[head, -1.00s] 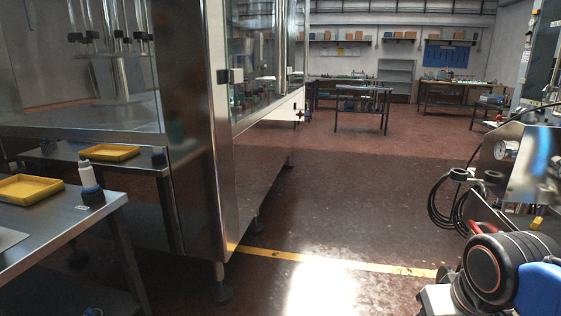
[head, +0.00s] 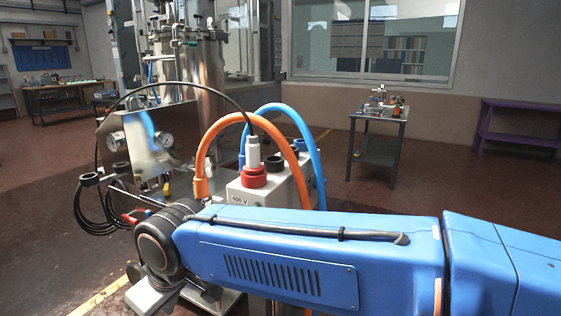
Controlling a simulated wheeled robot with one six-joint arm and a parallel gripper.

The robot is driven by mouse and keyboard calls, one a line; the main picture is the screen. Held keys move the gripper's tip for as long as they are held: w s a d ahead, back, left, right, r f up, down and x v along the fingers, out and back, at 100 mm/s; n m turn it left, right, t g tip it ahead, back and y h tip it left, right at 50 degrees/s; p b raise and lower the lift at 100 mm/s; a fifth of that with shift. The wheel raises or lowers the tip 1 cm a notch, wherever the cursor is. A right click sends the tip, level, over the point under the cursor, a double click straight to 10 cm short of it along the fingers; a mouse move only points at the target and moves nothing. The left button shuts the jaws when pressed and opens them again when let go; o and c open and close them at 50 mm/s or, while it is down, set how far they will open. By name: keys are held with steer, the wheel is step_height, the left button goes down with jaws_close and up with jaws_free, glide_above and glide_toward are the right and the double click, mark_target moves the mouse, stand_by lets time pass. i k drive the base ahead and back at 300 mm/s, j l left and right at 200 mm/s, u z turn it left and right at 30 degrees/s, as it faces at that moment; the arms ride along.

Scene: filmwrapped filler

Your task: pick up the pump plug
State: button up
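A white plug (head: 254,152) with a red collar stands upright on the white box (head: 238,197) marked 400 V in the head view. It looks like the pump plug and appears seated in the box. A black cable leaves its top and arches left. My blue arm crosses the lower right in front of the box and hides its lower part.
An orange hose (head: 208,140) and a blue hose (head: 306,140) arch close around the plug. A black cable coil (head: 80,213) hangs at the left beside a steel panel (head: 150,140). A small table (head: 376,147) stands behind; open floor lies at the right.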

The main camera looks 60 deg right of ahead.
mark_target(254, 167)
steer(key=z, duration=1.4)
